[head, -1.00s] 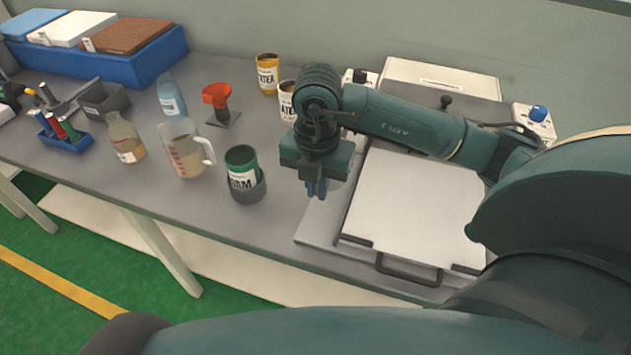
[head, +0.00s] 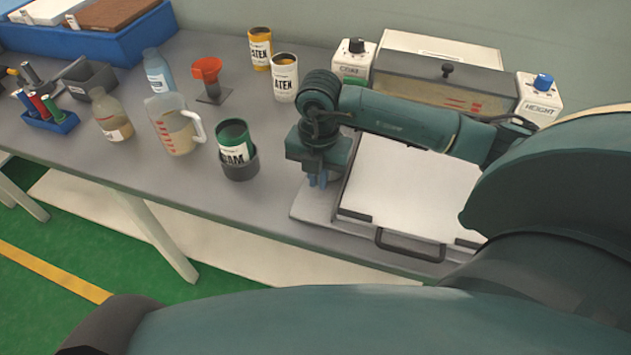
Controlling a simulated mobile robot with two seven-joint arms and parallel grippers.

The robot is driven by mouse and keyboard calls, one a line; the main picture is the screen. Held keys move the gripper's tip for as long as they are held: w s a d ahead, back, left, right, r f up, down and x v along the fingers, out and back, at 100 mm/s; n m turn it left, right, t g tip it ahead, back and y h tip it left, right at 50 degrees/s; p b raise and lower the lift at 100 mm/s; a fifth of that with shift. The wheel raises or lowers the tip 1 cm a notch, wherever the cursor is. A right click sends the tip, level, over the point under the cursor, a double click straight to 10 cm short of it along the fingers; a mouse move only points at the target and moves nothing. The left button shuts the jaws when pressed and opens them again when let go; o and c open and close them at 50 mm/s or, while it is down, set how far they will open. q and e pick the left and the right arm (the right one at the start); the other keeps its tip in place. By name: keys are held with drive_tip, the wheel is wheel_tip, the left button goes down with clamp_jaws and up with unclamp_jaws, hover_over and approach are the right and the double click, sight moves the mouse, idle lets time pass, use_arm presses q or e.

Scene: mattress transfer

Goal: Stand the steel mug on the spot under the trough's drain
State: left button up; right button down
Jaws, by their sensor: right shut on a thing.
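I cannot pick out a steel mug or a trough with a drain in the head view. My right gripper (head: 318,180) points down beside the left edge of a flat press bed with a white sheet (head: 405,190). My left gripper is out of view.
A measuring jug (head: 172,128), bottle (head: 112,119), red funnel on a stand (head: 206,70) and two labelled cans (head: 285,80) stand left and behind. A machine with a blue knob (head: 543,81) stands behind the bed. A black handle (head: 410,250) lies along the bed's front.

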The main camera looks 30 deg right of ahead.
drive_tip(key=shift+w+d+b, duration=0.55)
drive_tip(key=shift+w+d, duration=0.7)
drive_tip(key=shift+d, duration=0.25)
drive_tip(key=shift+w+d+b, duration=0.55)
drive_tip(key=shift+w+d, duration=0.7)
drive_tip(key=shift+d, duration=0.2)
drive_tip(key=shift+f, duration=0.4)
drive_tip(key=c, duration=1.5)
unclamp_jaws()
drive_tip(key=shift+o, duration=0.2)
wheel_tip(320, 180, up, 13)
drive_tip(key=b, duration=0.1)
drive_tip(key=shift+s, duration=0.1)
